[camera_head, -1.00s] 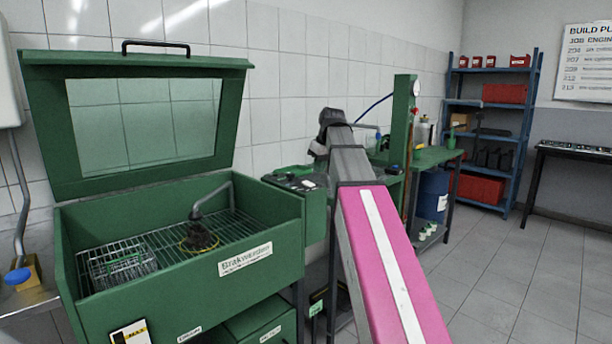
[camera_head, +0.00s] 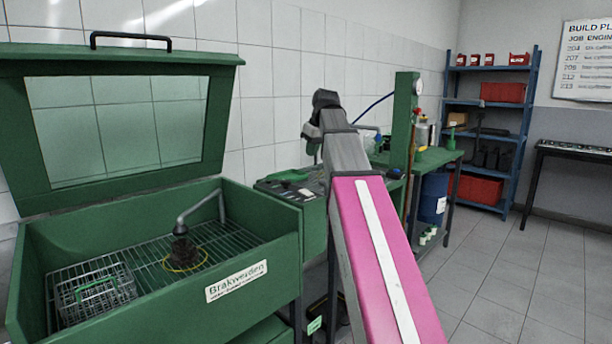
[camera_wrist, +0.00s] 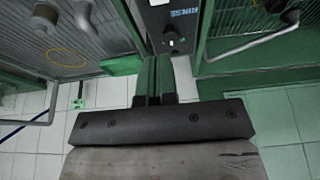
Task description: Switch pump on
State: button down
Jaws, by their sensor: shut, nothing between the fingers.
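My gripper (camera_wrist: 153,62) is shut and empty in the wrist view, its fingertips pointing toward a dark control panel (camera_wrist: 158,18). The panel carries a "RINSE" label (camera_wrist: 186,20) and a small dark knob (camera_wrist: 174,42), just ahead and slightly right of the fingertips. I see no clear contact. No label reading "pump" is legible. In the head view the green parts washer (camera_head: 262,287) stands at the left with its lid (camera_head: 222,120) raised. My arm crosses the middle of that view, and my gripper cannot be made out there.
A wire basket (camera_head: 95,296) and a bent spout (camera_head: 205,208) are in the washer basin. Behind my arm stands a green bench (camera_head: 440,156) with a blue drum (camera_head: 432,197) below. A blue shelf (camera_head: 530,130) stands farther back. The tiled floor at right is clear.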

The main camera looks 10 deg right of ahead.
aim_at(302, 190)
jog(key=x, duration=1.3)
jog(key=shift+s+d+f, duration=0.15)
jog(key=shift+s+f, duration=0.15)
jog(key=shift+f, duration=0.2)
